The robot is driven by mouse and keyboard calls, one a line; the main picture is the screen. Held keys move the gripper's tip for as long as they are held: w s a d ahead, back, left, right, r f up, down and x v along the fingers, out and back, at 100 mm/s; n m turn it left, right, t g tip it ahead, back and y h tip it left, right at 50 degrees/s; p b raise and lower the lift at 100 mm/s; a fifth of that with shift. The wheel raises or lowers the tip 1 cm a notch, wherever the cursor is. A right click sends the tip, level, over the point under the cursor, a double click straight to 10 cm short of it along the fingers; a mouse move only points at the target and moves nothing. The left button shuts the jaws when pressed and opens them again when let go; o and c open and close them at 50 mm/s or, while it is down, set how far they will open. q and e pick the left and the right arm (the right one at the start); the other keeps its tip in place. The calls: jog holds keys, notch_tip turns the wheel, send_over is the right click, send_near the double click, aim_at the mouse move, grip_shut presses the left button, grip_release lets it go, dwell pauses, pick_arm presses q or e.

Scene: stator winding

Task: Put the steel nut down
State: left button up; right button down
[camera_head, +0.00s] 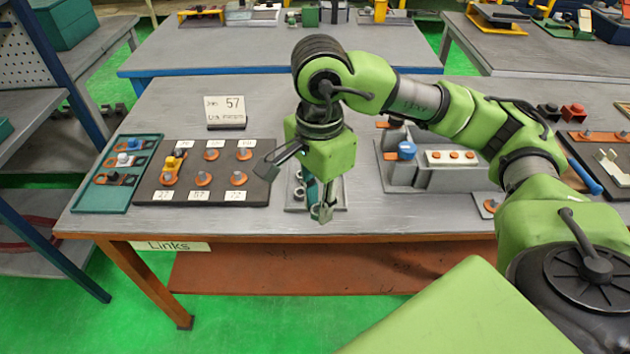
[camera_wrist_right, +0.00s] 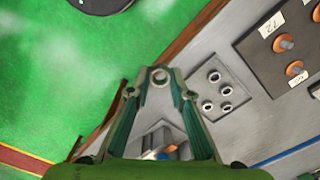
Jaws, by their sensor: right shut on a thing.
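My right gripper (camera_head: 323,208) points down near the front edge of the table, in front of the small grey nut plate (camera_head: 340,206). In the wrist view the right gripper (camera_wrist_right: 160,78) is shut on the steel nut (camera_wrist_right: 160,74), a small grey ring between its fingertips. The grey plate (camera_wrist_right: 207,74) also shows there, to the right of the gripper, with several steel nuts (camera_wrist_right: 214,77) on it. The held nut appears apart from the plate; its height above the table is hard to judge. My left gripper is not in view.
A dark board (camera_head: 205,182) with orange terminals and number labels lies left of the plate. A green tray (camera_head: 100,197) lies further left. A sign reading 57 (camera_head: 225,112) stands behind. A grey fixture (camera_head: 425,175) stands to the right.

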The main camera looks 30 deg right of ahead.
jog(key=w+d+f+m, duration=0.2)
jog(key=w+d, duration=0.1)
jog(key=w+d+f+m+p, duration=0.1)
jog(key=w+d+f+m, duration=0.2)
jog(key=w, duration=0.1)
jog(key=w+d+f+m, duration=0.2)
jog(key=w+d, duration=0.1)
jog(key=d, duration=0.1)
jog(key=shift+w+f, duration=0.35)
jog(key=shift+f, duration=0.05)
jog(key=shift+w+d+f, duration=0.15)
jog(key=shift+f, duration=0.1)
notch_tip(320, 180, down, 3)
jog(key=shift+w+d+p, duration=0.1)
jog(key=shift+w+p, duration=0.05)
jog(key=shift+p, duration=0.8)
jog(key=shift+f, duration=0.25)
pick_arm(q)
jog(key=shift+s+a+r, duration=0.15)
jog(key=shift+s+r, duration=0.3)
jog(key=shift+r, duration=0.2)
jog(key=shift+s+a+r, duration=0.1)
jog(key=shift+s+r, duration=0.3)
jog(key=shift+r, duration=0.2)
